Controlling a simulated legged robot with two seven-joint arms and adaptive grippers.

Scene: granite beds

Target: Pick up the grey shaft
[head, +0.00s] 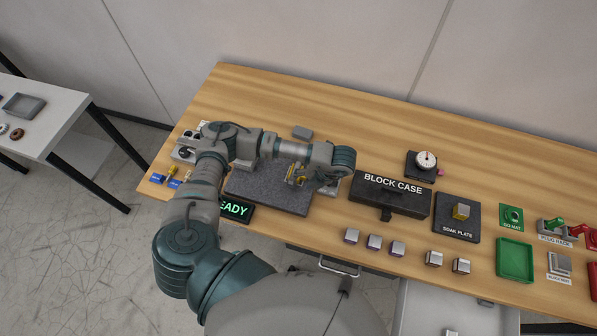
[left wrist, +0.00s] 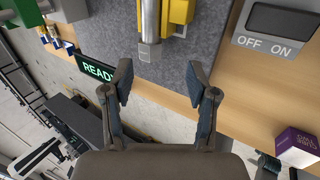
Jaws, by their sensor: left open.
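In the left wrist view the grey shaft (left wrist: 149,22) stands out at the top centre, beside a yellow fixture (left wrist: 180,15) over the speckled granite plate (left wrist: 215,45). Its metal end (left wrist: 149,52) points toward my gripper. My left gripper (left wrist: 158,82) is open and empty, its two fingertips apart just short of the shaft's end. In the head view the yellow fixture (head: 298,173) shows small on the granite plate (head: 265,195), partly behind my left arm. My left wrist covers the fingers there.
A READY display (head: 236,210) stands at the plate's front edge. The black BLOCK CASE (head: 391,193) is right of the plate, then the SOAK PLATE (head: 457,228). Several small blocks (head: 373,242) line the front. An OFF/ON box (left wrist: 283,30) is close by. The table's back is mostly clear.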

